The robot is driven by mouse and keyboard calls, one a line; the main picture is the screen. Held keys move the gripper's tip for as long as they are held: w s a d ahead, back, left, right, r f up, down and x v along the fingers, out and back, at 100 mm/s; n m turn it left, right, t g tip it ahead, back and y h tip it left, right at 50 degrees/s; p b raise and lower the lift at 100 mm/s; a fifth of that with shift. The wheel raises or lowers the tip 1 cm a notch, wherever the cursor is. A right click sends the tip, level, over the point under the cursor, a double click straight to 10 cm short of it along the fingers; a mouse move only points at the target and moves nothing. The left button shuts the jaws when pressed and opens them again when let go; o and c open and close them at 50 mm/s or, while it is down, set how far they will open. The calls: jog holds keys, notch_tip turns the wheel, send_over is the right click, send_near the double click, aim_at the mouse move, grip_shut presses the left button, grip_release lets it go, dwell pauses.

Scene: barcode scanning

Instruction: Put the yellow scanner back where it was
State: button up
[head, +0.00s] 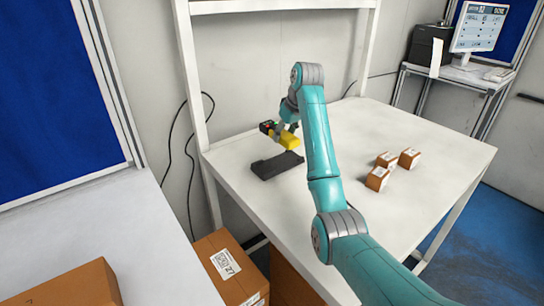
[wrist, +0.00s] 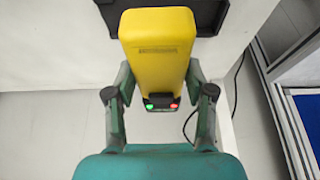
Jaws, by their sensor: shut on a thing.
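The yellow scanner (head: 289,141) is held in my gripper (head: 283,129) above the left part of the white table. In the wrist view the yellow scanner (wrist: 158,45) sits between the two fingers of my gripper (wrist: 158,88), with a green and a red light at its near end. A dark cradle (head: 277,165) lies on the table just below and in front of the scanner in the head view. Part of the dark cradle (wrist: 208,14) shows behind the scanner in the wrist view. The scanner hides much of it there, and I cannot tell whether they touch.
Several small brown boxes (head: 379,177) stand on the right of the white table (head: 425,142). A large carton (head: 232,268) stands below the table's left side. A frame post (head: 190,75) rises at the table's left back. The table's middle is largely clear beneath my arm.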

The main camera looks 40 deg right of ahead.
aim_at(281, 164)
notch_tip(281, 164, down, 10)
jog(key=shift+r, duration=0.1)
dwell(0.4)
jog(key=o, duration=1.4)
jog(key=shift+c, duration=0.2)
